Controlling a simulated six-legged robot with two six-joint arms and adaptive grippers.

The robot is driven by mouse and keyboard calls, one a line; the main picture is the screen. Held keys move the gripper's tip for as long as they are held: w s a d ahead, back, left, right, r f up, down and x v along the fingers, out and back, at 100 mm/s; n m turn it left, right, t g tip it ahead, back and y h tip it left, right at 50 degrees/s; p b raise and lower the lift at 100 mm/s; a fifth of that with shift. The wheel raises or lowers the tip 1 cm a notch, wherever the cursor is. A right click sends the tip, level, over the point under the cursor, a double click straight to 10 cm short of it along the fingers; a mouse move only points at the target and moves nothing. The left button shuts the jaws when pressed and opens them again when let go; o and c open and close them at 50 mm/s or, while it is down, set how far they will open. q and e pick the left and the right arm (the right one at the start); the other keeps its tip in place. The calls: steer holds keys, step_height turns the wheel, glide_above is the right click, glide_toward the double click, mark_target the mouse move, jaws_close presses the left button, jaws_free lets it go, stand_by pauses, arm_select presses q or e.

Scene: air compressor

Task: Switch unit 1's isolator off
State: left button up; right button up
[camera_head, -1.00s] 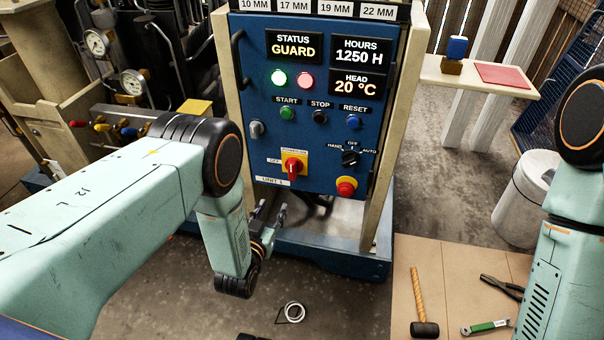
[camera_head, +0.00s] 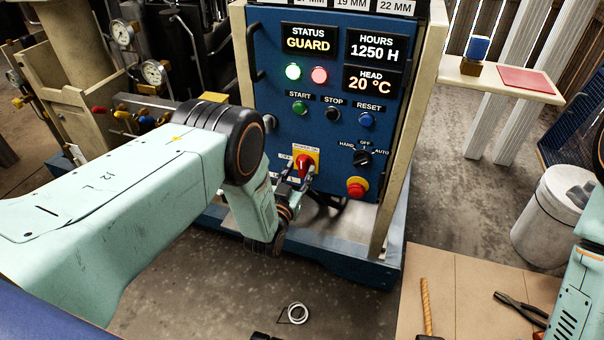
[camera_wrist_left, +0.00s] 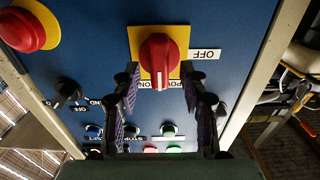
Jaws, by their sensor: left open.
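Unit 1's isolator (camera_head: 304,161) is a red rotary handle on a yellow plate, low on the blue control panel (camera_head: 330,115). In the left wrist view, which is upside down, the isolator (camera_wrist_left: 160,55) shows its handle pointing toward the POWER ON label, with the OFF label (camera_wrist_left: 205,54) to one side. My left gripper (camera_head: 292,180) is open just in front of the isolator. In the wrist view, the left gripper's two fingers (camera_wrist_left: 163,84) stand on either side of the handle's lower part, with gaps visible. Whether they touch it I cannot tell.
A red mushroom button (camera_head: 357,187) on yellow sits right of the isolator, with the HAND/OFF/AUTO selector (camera_head: 363,158) above it. A beige post (camera_head: 408,130) stands at the panel's right edge.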

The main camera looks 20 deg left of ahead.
arm_select(q)
steer(key=shift+w, duration=0.7)
steer(key=shift+d, duration=0.1)
jaws_close()
